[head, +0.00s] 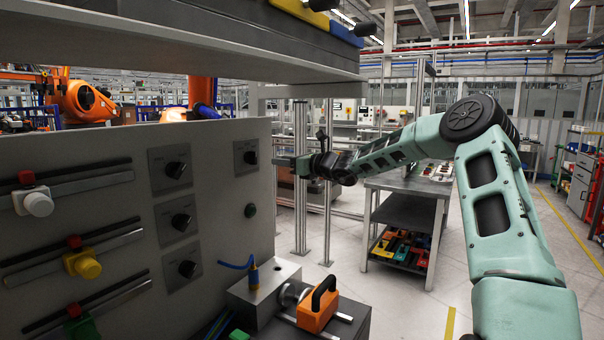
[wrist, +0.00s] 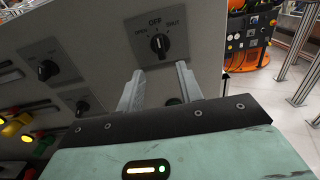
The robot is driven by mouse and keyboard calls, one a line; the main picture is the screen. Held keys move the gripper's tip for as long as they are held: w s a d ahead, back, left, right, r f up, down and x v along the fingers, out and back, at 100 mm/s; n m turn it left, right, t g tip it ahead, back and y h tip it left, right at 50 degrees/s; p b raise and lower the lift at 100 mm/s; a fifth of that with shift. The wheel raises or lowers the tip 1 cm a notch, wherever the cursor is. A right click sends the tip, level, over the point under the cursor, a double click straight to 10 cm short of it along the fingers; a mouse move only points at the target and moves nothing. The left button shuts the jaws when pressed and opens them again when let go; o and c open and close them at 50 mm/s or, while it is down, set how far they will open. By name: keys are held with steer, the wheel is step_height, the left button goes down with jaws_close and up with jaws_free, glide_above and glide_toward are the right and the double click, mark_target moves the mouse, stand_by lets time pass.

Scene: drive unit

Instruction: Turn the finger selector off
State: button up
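The finger selector (wrist: 160,44) is a black knob on a grey square plate marked OPEN, OFF and SHUT, with OFF at the top. In the wrist view its pale pointer mark looks roughly upright, but it is too small to be sure. It also shows in the head view (head: 250,157), at the right end of the grey panel. My gripper (wrist: 160,68) is open, its two fingers spread apart just below the knob in the picture, with nothing between them. In the head view my gripper (head: 279,161) is close to the panel's right edge, beside the selector.
Other black knobs (head: 176,169) sit on the grey panel (head: 110,150) to the left, with sliders (head: 38,204) farther left. A round dark button (head: 251,210) is below the selector. A shelf (head: 190,40) overhangs the panel.

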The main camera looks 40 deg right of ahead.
steer(key=b+v, duration=0.1)
steer(key=v, duration=0.5)
steer(key=shift+s, duration=0.3)
